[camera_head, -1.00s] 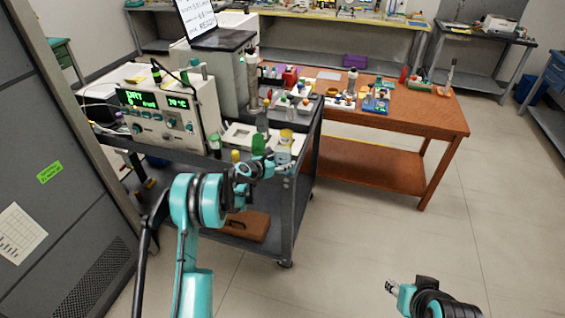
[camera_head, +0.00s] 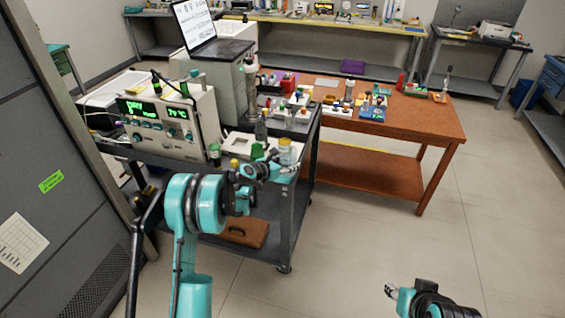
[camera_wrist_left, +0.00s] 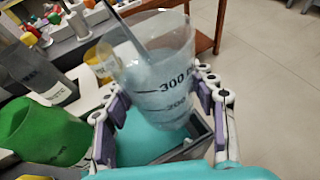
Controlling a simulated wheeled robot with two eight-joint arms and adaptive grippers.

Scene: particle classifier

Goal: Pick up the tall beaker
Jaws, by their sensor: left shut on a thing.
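The tall beaker (camera_wrist_left: 160,85) is clear, with dark volume marks such as 300, and a rod stands in it. My left gripper (camera_wrist_left: 160,112) is shut on it, one purple-padded finger on each side. In the head view the beaker (camera_head: 285,153) is small, at the cart's front right corner, with my left gripper (camera_head: 275,170) at it. The beaker's base is hidden, so I cannot tell whether it touches the cart. My right gripper (camera_head: 392,290) is low at the right, away from the furniture; its fingers are too small to judge.
A green-capped container (camera_wrist_left: 45,130) and a yellow-labelled one (camera_wrist_left: 103,62) stand close left of the beaker. The cart (camera_head: 300,190) also carries a boxy instrument with a green display (camera_head: 160,125). A brown table (camera_head: 425,125) with small labware stands behind. The floor at right is clear.

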